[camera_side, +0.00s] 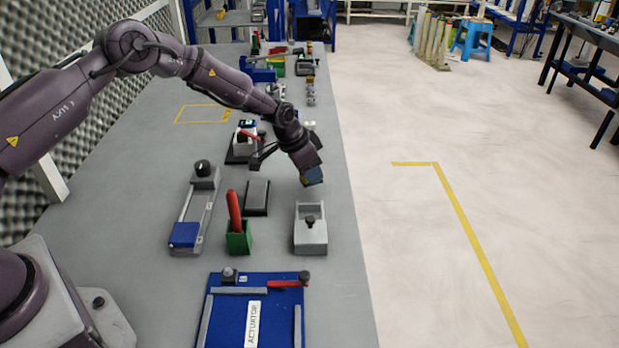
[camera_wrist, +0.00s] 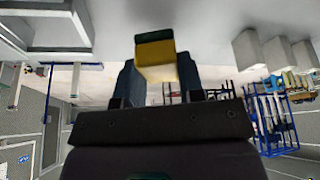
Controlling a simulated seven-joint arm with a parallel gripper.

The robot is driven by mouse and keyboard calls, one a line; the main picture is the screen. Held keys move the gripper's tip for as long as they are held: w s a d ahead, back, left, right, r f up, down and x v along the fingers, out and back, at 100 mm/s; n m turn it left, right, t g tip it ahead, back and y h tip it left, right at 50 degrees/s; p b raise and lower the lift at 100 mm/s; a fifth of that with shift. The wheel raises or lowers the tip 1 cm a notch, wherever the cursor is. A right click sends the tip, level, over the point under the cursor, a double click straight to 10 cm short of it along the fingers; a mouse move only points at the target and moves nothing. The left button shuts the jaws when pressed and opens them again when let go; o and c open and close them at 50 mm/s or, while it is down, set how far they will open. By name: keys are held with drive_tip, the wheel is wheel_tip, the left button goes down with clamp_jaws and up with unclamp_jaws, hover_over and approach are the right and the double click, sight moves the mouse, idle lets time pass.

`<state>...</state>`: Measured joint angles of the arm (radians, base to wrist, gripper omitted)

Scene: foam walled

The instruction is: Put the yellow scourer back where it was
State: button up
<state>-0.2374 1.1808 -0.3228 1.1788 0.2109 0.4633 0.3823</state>
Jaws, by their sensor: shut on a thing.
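My gripper (camera_side: 312,175) is shut on the yellow scourer and holds it in the air above the right part of the grey bench. In the wrist view the scourer (camera_wrist: 157,60) is a yellow block with a dark green end, between the two bluish fingers. In the side view the fingers hide most of it. Below and a little in front of my gripper stands a light grey holder (camera_side: 311,240) with a dark knob. The scourer is apart from it.
Left of the holder are a green box with a red-handled tool (camera_side: 238,240), a dark flat block (camera_side: 257,197) and a grey fixture with a blue block (camera_side: 186,235). A blue board (camera_side: 230,318) lies in front. A yellow taped rectangle (camera_side: 203,114) farther back is empty.

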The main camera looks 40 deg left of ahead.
drive_tip(key=shift+f, duration=1.25)
drive_tip(key=shift+f, duration=0.15)
drive_tip(key=o, duration=1)
drive_tip(key=shift+c, duration=0.2)
drive_tip(key=v, duration=1.2)
drive_tip(key=shift+r, duration=0.25)
